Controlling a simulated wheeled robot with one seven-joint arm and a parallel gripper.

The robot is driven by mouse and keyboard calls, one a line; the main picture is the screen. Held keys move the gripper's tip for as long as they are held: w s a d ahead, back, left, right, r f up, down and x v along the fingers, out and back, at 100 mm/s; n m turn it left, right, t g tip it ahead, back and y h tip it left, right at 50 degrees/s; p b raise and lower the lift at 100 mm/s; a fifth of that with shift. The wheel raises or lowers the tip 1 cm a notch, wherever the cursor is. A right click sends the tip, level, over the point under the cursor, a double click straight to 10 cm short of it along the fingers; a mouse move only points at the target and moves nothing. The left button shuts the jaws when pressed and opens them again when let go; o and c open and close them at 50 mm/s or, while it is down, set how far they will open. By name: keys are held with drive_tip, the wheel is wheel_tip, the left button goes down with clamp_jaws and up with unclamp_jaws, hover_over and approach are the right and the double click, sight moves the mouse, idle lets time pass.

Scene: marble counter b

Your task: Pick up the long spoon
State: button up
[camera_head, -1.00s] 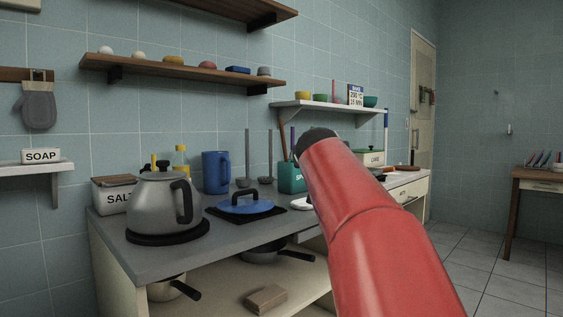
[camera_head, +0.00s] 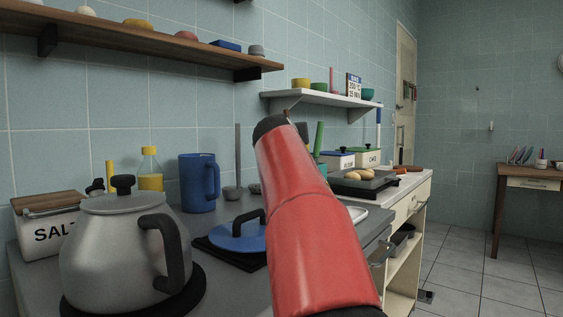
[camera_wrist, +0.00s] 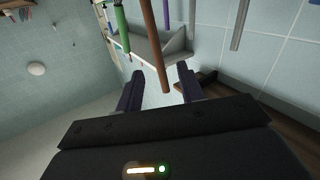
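In the wrist view my gripper (camera_wrist: 160,70) is open, its two dark fingers apart. The end of a long brown handle (camera_wrist: 153,45) appears between them; I cannot tell how far away it is. A green handle (camera_wrist: 122,30), a purple handle (camera_wrist: 167,14) and a thin grey handle (camera_wrist: 240,25) also show there. In the head view a long grey utensil with a rounded bowl (camera_head: 238,160) stands upright by the wall. The frames do not settle which is the long spoon. My red arm hides most of the utensil holder; a green handle (camera_head: 319,138) shows beside it.
A grey kettle (camera_head: 122,245), a salt box (camera_head: 45,232), a blue pitcher (camera_head: 199,183) and a blue lid (camera_head: 238,237) stand on the counter. A wooden shelf (camera_head: 130,38) and a white shelf (camera_head: 315,98) hang above. Bread (camera_head: 362,175) lies farther right.

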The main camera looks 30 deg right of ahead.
drive_tip(key=p+x, duration=0.1)
drive_tip(key=x, duration=0.1)
drive_tip(key=p+x, duration=0.2)
drive_tip(key=r+p+x, duration=0.1)
drive_tip(key=x, duration=0.1)
drive_tip(key=shift+w+d, duration=0.15)
drive_tip(key=shift+d, duration=0.05)
drive_tip(key=shift+w+d+f+p, duration=0.15)
drive_tip(key=shift+w+d+p, duration=0.15)
drive_tip(key=shift+w+d, duration=0.1)
drive_tip(key=shift+a, duration=0.1)
clamp_jaws()
